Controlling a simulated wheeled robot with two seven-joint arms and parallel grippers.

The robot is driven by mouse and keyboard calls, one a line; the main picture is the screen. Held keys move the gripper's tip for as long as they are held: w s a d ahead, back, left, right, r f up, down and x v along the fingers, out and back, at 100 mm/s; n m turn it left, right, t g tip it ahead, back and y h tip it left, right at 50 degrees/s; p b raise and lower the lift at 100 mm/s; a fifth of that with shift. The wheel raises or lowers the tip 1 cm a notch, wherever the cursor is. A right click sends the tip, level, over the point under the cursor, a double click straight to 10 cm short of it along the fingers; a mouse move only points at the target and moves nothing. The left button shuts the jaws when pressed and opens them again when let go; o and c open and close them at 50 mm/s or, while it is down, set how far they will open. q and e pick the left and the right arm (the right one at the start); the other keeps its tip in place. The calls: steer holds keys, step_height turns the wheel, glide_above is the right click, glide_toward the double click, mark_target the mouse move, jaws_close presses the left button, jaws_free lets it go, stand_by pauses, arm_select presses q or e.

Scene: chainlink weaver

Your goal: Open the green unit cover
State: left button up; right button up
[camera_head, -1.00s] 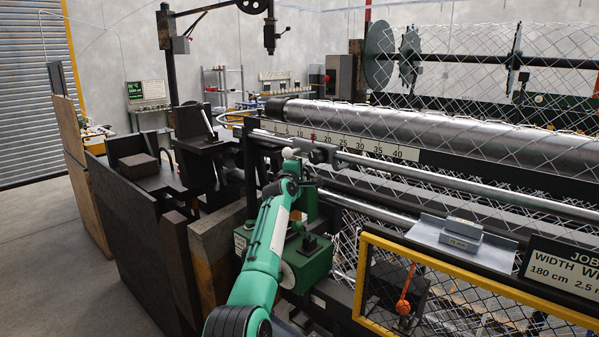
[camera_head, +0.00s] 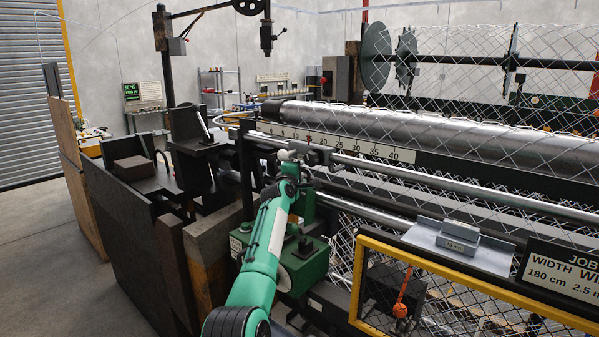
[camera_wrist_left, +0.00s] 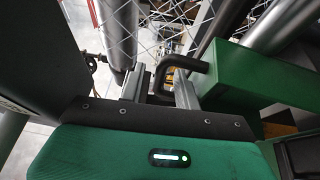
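The cover looks closed.
A yellow-framed mesh guard (camera_head: 440,270) stands right of the green unit. A steel bar and a ruler strip (camera_head: 340,145) run above and behind it. Wooden and dark panels (camera_head: 215,250) stand close at its left. Wire mesh hangs behind the gripper.

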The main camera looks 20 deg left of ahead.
arm_select(q)
steer(key=shift+s, duration=0.15)
arm_select(e)
steer(key=shift+d, duration=0.25)
